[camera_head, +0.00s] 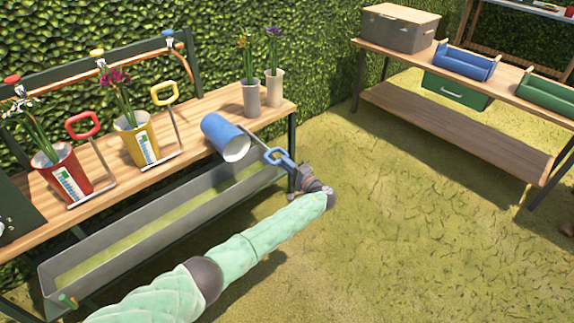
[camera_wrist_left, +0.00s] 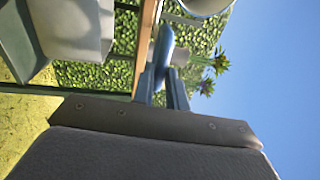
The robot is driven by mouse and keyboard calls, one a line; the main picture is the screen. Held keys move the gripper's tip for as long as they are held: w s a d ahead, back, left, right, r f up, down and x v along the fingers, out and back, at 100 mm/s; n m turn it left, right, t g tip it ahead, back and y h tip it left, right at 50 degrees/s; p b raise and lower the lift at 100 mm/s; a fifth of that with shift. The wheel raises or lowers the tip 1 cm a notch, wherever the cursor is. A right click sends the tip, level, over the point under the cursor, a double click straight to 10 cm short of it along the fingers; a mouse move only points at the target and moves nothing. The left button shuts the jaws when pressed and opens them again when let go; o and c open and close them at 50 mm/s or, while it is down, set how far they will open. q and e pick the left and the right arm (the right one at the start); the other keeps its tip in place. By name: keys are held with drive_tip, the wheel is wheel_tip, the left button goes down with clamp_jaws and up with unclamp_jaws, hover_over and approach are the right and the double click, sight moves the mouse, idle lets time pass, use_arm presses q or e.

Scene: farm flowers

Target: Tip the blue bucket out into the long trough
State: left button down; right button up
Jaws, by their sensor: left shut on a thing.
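The blue bucket (camera_head: 222,138) is tipped onto its side above the right part of the long grey trough (camera_head: 130,222). Its pale open mouth faces down and to the right in the head view; nothing is seen falling from it. A metal bail runs from it to a blue grip (camera_head: 277,156). My left gripper (camera_head: 291,164) is shut on that grip, to the right of the bucket. In the left wrist view the blue grip (camera_wrist_left: 166,45) sits between my fingers, with a pale rounded rim at the top edge. My right gripper is not in view.
A wooden bench behind the trough holds a red bucket (camera_head: 64,174) and a yellow bucket (camera_head: 137,137), both with flowers and raised handles, and two pale vases (camera_head: 273,88). A second table (camera_head: 455,116) with blue and green trays stands right. The grass between is open.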

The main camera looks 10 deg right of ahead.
use_arm(q)
drive_tip(key=shift+a+f, duration=0.1)
drive_tip(key=shift+f, duration=0.1)
idle(0.4)
drive_tip(key=c, duration=1.4)
unclamp_jaws()
drive_tip(key=v, duration=0.8)
drive_tip(key=shift+b, duration=0.45)
drive_tip(key=shift+w, duration=0.1)
